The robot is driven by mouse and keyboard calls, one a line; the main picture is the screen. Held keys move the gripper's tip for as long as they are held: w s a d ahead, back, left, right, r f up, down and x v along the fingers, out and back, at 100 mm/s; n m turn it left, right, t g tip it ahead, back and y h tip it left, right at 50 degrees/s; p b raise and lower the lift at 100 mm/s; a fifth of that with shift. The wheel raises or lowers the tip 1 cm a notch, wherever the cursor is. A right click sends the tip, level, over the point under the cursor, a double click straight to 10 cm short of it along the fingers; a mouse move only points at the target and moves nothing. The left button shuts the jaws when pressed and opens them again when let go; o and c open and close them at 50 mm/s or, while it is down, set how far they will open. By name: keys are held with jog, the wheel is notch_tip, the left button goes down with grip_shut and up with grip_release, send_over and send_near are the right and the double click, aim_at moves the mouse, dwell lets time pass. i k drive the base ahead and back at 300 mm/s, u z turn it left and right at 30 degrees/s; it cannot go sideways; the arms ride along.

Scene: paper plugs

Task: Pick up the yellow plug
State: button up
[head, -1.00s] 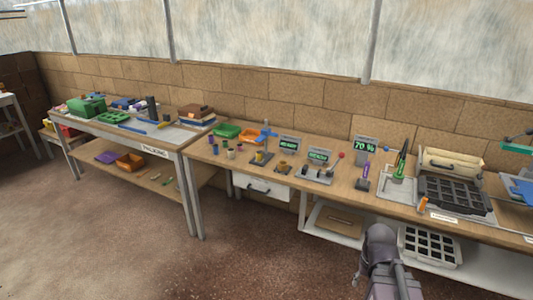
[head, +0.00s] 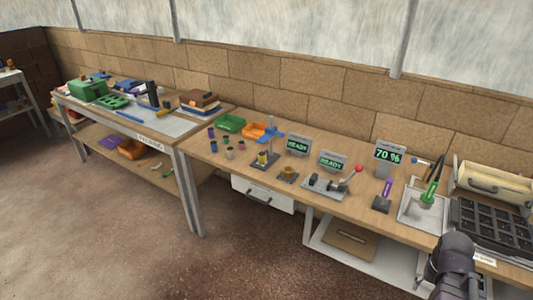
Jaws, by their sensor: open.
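My dark grey arm shows at the lower right, in front of the bench. My gripper's fingers are not in view.
A green tray (head: 230,123) and an orange tray (head: 253,131) stand behind the small pieces. Two READY displays (head: 298,146) (head: 333,161) and a 70 % display (head: 388,156) stand along the bench. A black grid tray (head: 492,228) is at right. The floor in front is clear.

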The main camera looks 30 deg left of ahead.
aim_at(262, 155)
jog(key=u, duration=0.2)
jog(key=i, duration=0.75)
jog(key=u, duration=0.45)
jog(key=i, duration=0.65)
jog(key=u, duration=0.05)
